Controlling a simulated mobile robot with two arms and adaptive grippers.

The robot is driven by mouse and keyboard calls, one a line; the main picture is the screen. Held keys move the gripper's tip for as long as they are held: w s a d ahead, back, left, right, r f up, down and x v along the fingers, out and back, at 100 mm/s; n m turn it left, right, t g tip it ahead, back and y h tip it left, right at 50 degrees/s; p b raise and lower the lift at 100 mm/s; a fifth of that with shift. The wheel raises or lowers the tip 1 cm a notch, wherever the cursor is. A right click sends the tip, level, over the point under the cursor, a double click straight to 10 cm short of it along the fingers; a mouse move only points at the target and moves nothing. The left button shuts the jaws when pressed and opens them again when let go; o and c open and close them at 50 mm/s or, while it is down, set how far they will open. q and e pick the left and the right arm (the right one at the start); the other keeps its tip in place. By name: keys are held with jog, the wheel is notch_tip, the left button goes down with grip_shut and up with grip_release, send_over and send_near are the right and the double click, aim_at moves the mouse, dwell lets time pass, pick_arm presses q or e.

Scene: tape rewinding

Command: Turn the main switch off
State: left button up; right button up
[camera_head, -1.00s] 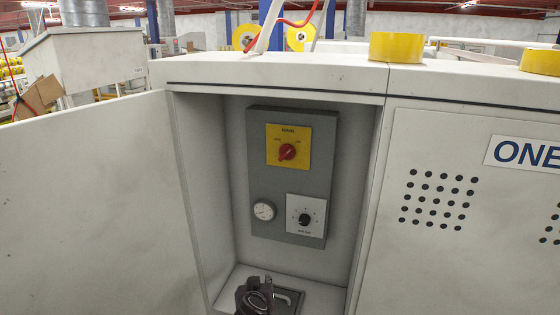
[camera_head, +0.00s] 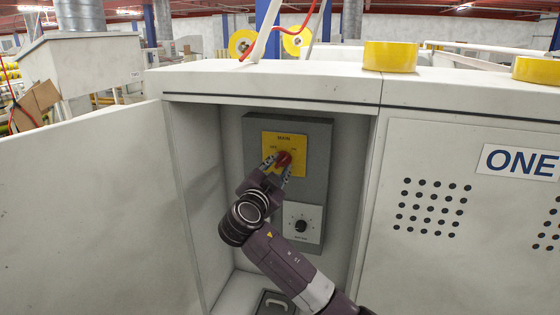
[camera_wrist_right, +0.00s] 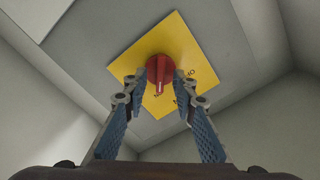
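The main switch is a red rotary knob (camera_head: 284,158) on a yellow plate (camera_head: 297,141), on a grey panel (camera_head: 318,170) inside an open cabinet. My right gripper (camera_head: 278,165) is at the knob, its fingers pointing up at it. In the right wrist view the red knob (camera_wrist_right: 160,70) sits on the yellow plate (camera_wrist_right: 183,35), a little beyond and between the fingertips of my right gripper (camera_wrist_right: 158,92). The fingers are apart, with a gap between them. Contact with the knob cannot be told. My left gripper is not in view.
A black dial on a white plate (camera_head: 301,226) sits below the switch, partly beside my arm. The open cabinet door (camera_head: 85,200) is on the left, and a closed perforated door (camera_head: 450,230) is on the right. Yellow tape rolls (camera_head: 390,56) lie on top.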

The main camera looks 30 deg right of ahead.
jog(key=shift+w+d, duration=0.35)
jog(key=shift+d, duration=0.05)
grip_shut()
jog(key=shift+f, duration=0.1)
